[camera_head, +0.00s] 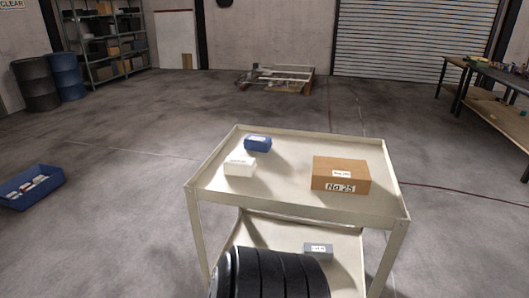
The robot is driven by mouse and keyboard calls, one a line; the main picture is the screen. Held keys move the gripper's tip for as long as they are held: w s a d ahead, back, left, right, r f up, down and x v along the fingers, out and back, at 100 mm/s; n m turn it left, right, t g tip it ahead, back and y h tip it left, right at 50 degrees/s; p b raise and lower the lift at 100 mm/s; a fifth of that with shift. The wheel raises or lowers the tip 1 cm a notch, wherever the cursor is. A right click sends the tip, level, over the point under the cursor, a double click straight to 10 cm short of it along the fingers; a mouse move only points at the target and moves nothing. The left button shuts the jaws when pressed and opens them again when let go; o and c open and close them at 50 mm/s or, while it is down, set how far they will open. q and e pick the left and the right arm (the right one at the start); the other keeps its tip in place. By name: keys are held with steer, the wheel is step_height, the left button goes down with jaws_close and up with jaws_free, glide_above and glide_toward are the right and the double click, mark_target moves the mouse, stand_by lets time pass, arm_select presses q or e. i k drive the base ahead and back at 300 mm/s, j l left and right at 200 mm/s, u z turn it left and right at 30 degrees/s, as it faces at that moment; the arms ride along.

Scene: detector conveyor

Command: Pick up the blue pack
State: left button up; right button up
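The blue pack (257,144) is a small blue box with a white label. It sits on the top tray of a cream cart (290,201), near the back left corner. A white pack (239,169) lies just in front of it, slightly to the left. A brown cardboard box (341,172) marked "No 25" sits to the right, with clear tray between it and the blue pack. Neither of my grippers is in view, and nothing touches the blue pack from above.
The cart's top has a low raised rim. A grey box (318,251) lies on its lower shelf, which is partly hidden. A blue crate (30,187) with small items is on the floor at left. A workbench (489,97) stands at right. The floor around the cart is mostly clear.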

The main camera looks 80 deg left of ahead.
mark_target(256, 143)
steer(key=u, duration=2.85)
steer(key=i+j+u, duration=0.3)
steer(key=u, duration=0.15)
steer(key=i+j+u, duration=0.25)
steer(key=u, duration=0.15)
steer(key=i+u, duration=0.85)
steer(key=i+j+u, duration=0.2)
steer(key=i, duration=0.7)
steer(key=i+l+z, duration=0.15)
steer(key=i+z, duration=0.5)
steer(key=z, duration=0.15)
steer(key=i+z, duration=0.45)
steer(key=i+l+z, duration=0.15)
steer(key=i+z, duration=0.15)
steer(key=z, duration=0.2)
steer(key=i+z, duration=0.3)
steer(key=z, duration=0.15)
steer(key=i+z, duration=0.3)
steer(key=z, duration=0.2)
steer(key=i+j+z, duration=0.25)
steer(key=z, duration=0.2)
steer(key=i+j+z, duration=0.25)
steer(key=z, duration=0.25)
steer(key=i+j+z, duration=0.2)
steer(key=j+z, duration=0.25)
